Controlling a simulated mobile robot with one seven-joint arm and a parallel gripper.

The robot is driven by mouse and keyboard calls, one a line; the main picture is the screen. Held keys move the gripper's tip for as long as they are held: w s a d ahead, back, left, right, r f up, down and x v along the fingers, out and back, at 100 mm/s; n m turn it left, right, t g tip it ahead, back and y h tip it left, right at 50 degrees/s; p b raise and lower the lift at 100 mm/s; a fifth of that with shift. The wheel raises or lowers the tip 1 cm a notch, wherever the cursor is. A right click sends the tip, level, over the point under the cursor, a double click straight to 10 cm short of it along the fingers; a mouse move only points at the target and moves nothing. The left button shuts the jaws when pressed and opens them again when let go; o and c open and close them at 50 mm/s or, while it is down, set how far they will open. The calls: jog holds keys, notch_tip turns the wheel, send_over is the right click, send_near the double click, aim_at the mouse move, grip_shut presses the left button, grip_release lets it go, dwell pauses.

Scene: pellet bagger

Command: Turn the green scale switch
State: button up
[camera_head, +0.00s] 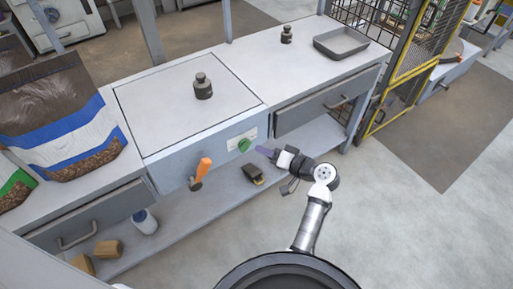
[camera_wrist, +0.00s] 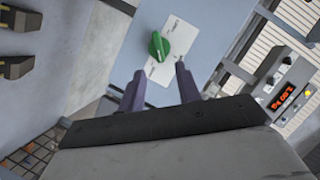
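The green scale switch (camera_head: 244,145) is a round knob on a pale label plate on the front face of the scale bench (camera_head: 205,150). In the wrist view the green switch (camera_wrist: 158,45) shows a raised grip bar, and lies a little beyond the fingertips, near the middle between them. My gripper (camera_head: 264,151) is just right of the switch in the head view, pointing at it. In the wrist view its two purple fingers (camera_wrist: 159,75) are apart with nothing between them. I see no contact with the switch.
An orange lever (camera_head: 202,172) sticks out left of the switch. A dark weight (camera_head: 202,87) stands on the scale top. A drawer (camera_head: 325,103) is to the right. A stapler-like tool (camera_head: 252,172) lies on the shelf below. Open floor lies to the right.

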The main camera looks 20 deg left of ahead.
jog(key=v, duration=0.8)
jog(key=shift+d+b, duration=0.15)
jog(key=shift+b, duration=0.15)
